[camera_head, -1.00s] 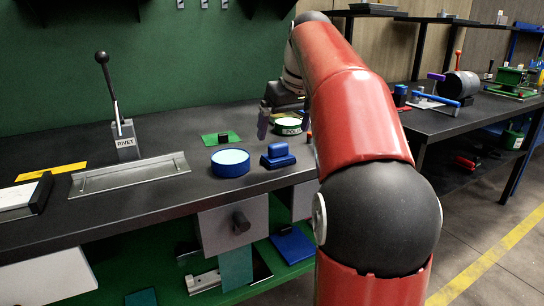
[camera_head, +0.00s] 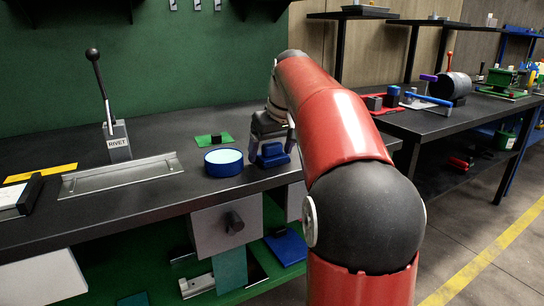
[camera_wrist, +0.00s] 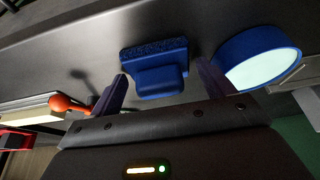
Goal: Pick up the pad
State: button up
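The blue pad (camera_head: 272,155), a flat block with a raised grip, sits near the front edge of the dark workbench (camera_head: 150,198). In the wrist view the pad (camera_wrist: 155,66) shows its dark textured face and smooth blue grip. My gripper (camera_wrist: 162,72) is open, with one dark finger on each side of the pad's grip. Whether either finger touches it is unclear. In the head view my gripper (camera_head: 268,140) is low over the pad and partly covers it.
A round blue tin with a pale top (camera_head: 223,162) stands close to the left of the pad. A green plate with a black block (camera_head: 214,140) lies behind. A metal tray (camera_head: 122,176) and lever marked RIVET (camera_head: 117,142) are further left.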

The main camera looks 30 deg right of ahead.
jog(key=c, duration=0.7)
jog(key=shift+r, duration=0.15)
